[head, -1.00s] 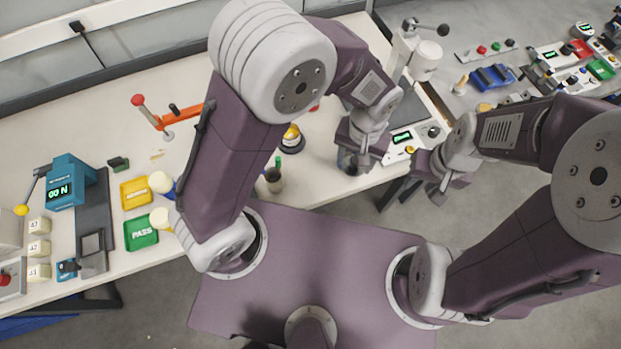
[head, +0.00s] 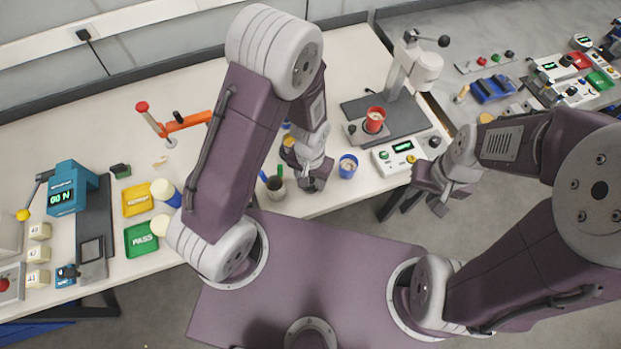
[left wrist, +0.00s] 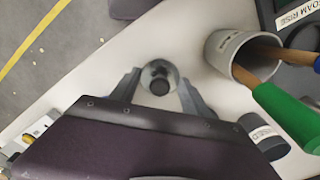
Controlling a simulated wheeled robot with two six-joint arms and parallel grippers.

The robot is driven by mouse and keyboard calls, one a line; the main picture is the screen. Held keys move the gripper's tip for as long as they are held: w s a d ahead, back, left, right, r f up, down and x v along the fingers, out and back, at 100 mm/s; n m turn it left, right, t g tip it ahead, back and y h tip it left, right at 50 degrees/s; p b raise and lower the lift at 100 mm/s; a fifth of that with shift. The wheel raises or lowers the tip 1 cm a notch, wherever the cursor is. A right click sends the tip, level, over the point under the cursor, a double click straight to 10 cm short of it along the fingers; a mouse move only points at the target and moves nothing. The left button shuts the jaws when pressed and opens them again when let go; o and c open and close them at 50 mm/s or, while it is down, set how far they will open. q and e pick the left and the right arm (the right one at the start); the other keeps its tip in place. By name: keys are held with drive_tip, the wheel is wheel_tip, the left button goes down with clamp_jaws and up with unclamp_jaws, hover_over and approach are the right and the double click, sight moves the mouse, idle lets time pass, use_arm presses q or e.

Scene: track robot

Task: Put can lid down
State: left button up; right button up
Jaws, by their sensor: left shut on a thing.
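My left gripper (head: 315,184) is over the front edge of the white bench, between the tool cup and a blue can (head: 348,166). In the left wrist view its fingers (left wrist: 160,92) are shut on a small round metallic piece with a dark centre, apparently the can lid (left wrist: 160,68). In the head view the lid is too hidden to make out. A red can (head: 375,120) stands under the press with a pale top. My right gripper (head: 440,200) hangs off the bench's right edge; its fingers are too unclear to read.
The press (head: 420,68) and a control box with a green display (head: 402,147) are at right. Yellow and green trays (head: 137,198) are at left.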

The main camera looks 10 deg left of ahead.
sight(311, 179)
use_arm(q)
drive_tip(key=o, duration=0.9)
drive_tip(key=shift+f, duration=0.1)
drive_tip(key=o, duration=0.4)
drive_tip(key=shift+r, duration=0.2)
wheel_tip(311, 179, up, 12)
drive_tip(key=shift+p, duration=0.65)
